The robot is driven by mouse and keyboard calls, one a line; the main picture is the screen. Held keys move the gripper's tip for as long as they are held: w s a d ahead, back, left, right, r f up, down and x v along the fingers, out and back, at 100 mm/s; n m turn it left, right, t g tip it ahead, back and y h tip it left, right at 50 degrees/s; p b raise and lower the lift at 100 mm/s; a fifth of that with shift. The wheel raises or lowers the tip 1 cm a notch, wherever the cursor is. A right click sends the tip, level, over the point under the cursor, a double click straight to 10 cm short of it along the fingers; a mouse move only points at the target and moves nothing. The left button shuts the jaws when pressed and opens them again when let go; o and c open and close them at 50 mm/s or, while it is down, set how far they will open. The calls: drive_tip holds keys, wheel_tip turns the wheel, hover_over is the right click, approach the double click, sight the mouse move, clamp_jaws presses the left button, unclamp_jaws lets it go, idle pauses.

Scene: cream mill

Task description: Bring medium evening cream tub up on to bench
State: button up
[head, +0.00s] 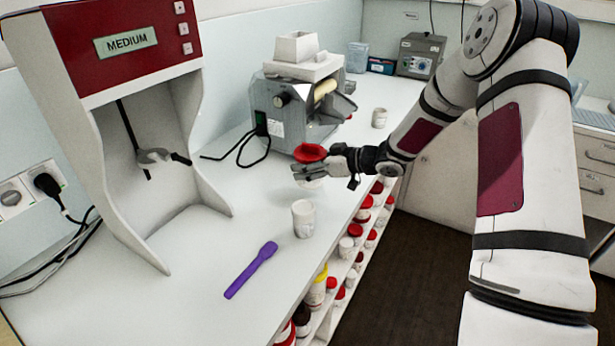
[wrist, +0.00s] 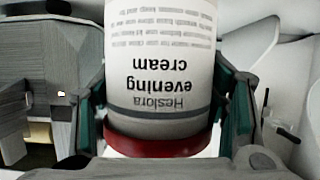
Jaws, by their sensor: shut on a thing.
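The evening cream tub (wrist: 165,70) is white with a red lid. Its label reads "Heslora evening cream" and shows upside down in the wrist view. In the head view its red lid (head: 310,152) shows above my gripper (head: 308,170), whose fingers cover much of the white body. My gripper is shut on the tub, a finger on each side. The tub is upright over the white bench (head: 215,265), in front of the mill; I cannot tell whether its base touches the bench. No size is readable on the label.
A white lidless pot (head: 303,218) and a purple spatula (head: 251,270) are on the bench nearer me. A red-topped "MEDIUM" stand (head: 125,45) is at left. The grey mill (head: 285,110) stands behind my gripper. A shelf of red-lidded tubs (head: 346,247) lies below the bench edge.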

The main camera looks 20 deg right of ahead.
drive_tip(key=shift+f, duration=1.95)
drive_tip(key=shift+f, duration=0.15)
drive_tip(key=o, duration=1.5)
